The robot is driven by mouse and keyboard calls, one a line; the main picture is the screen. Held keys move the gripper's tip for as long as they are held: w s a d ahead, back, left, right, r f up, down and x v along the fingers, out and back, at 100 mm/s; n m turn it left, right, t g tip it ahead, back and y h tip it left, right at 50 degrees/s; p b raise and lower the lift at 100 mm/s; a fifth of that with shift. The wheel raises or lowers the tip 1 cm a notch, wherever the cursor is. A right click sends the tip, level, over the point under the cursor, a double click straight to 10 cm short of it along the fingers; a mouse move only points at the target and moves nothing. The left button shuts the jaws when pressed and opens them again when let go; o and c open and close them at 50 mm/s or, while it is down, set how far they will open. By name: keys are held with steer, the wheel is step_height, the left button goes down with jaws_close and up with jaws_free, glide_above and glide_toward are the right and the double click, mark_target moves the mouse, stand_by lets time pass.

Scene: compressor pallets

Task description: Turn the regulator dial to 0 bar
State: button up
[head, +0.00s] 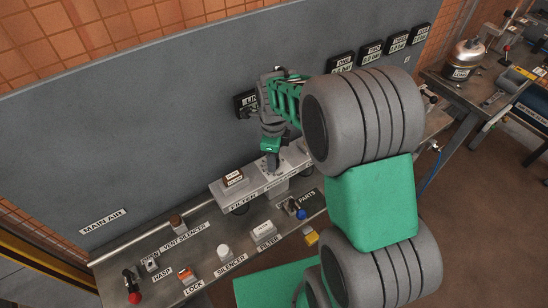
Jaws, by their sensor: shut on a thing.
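My gripper (272,164) points down at the grey unit (262,184) on the bench, right of the part labelled FILTER. Its dark fingers are shut on the regulator dial at the top of this unit. The fingers cover the dial, so its pointer and any bar marks cannot be read. A black display labelled LINE (245,103) is on the grey wall panel behind, partly covered by my arm; its value is not legible.
Several black displays, one of them here (370,53), line the panel's upper right. The bench (150,285) holds a red-knobbed valve (133,288), a LOCK (187,276), a SILENCER (224,252) and a blue-knobbed part (299,212). My arm hides the bench's right part. Another bench (470,95) stands far right.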

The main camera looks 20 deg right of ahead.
jaws_close()
